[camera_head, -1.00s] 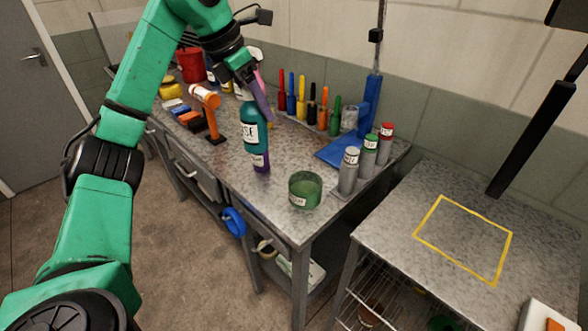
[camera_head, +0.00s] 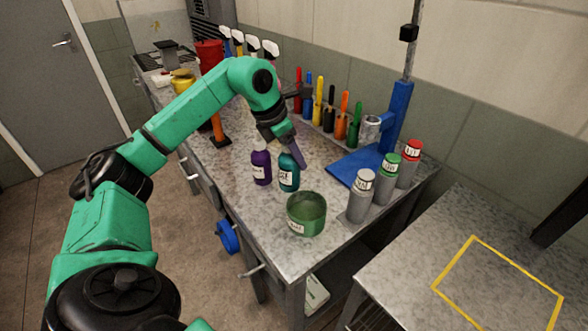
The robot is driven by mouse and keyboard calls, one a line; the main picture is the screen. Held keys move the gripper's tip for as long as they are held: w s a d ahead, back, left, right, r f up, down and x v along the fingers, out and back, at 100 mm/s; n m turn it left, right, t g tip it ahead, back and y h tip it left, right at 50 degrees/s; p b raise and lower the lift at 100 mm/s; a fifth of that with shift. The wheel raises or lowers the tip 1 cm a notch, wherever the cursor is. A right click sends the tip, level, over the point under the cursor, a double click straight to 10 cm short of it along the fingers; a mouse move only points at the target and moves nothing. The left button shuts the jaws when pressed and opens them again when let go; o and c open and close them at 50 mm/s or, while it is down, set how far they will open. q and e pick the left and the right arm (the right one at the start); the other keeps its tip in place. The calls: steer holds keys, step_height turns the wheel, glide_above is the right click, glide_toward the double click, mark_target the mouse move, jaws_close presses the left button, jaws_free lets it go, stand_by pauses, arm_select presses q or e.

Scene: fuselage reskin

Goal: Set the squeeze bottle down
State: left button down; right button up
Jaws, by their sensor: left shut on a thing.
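The teal squeeze bottle (camera_head: 289,173) is upright, with a white label, just right of a purple bottle (camera_head: 261,168) on the grey bench. Its base is at or very near the bench top; I cannot tell whether it touches. My left gripper (camera_head: 294,152) comes down from above and is shut on the teal bottle's upper part, with a purple finger in front hiding its top. My right gripper is out of view.
A green tub (camera_head: 306,215) stands close in front of the teal bottle. Grey spray cans (camera_head: 361,197) and a blue stand (camera_head: 394,118) are to the right. Several coloured-handled tools (camera_head: 330,112) line the back. A yellow square outline (camera_head: 436,289) marks a clear lower table.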

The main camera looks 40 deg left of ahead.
mark_target(293, 167)
arm_select(q)
steer(key=f, duration=0.3)
steer(key=shift+s+f, duration=0.3)
steer(key=shift+f, duration=0.05)
steer(key=shift+w+f, duration=0.15)
steer(key=shift+c, duration=0.6)
jaws_free()
